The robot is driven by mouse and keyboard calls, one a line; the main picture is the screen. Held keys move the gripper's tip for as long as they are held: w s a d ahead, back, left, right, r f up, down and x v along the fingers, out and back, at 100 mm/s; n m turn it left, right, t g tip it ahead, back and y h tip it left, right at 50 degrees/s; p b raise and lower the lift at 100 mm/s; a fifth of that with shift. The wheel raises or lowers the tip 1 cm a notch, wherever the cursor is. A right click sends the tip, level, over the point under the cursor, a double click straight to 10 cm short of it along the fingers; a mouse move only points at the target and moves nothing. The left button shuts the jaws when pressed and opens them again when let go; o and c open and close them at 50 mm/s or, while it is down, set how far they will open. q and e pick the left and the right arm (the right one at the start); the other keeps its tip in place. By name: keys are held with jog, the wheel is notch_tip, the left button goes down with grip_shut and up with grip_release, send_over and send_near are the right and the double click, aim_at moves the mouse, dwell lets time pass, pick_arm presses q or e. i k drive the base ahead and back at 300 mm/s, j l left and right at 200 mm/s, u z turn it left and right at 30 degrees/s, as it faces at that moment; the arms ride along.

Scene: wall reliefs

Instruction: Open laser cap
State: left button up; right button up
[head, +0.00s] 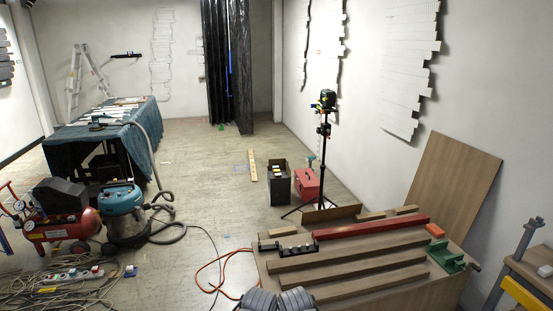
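A dark laser device (327,99) sits on top of a tall black tripod (325,165), near the right wall and behind the wooden workbench. The device is small in the head view, so I cannot tell its cap apart from its body or see whether the cap is open.
A workbench (345,285) with wooden beams, a red beam (371,227) and a green clamp (445,256) stands in front of the tripod. A red toolbox (308,185) and a dark bin (279,184) are beside it. Hoses and cables lie left; the middle floor is mostly clear.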

aim_at(331, 98)
jog(key=i+j+u, duration=0.25)
jog(key=i+u, duration=0.6)
jog(key=i, duration=0.2)
jog(key=i+j+z, duration=0.15)
jog(key=i, duration=0.35)
jog(key=i+z, duration=0.1)
jog(key=i, duration=0.4)
jog(key=i+j+z, duration=0.15)
jog(key=i, duration=0.35)
jog(key=i+j+z, duration=0.2)
jog(key=i+z, duration=0.2)
jog(key=i+j+z, duration=0.6)
jog(key=j+z, duration=0.2)
jog(key=i+j+z, duration=0.2)
jog(key=j+z, duration=0.25)
jog(key=i+j+z, duration=0.15)
jog(key=j, duration=0.2)
jog(key=j+z, duration=0.15)
jog(key=j, duration=0.2)
jog(key=i, duration=0.05)
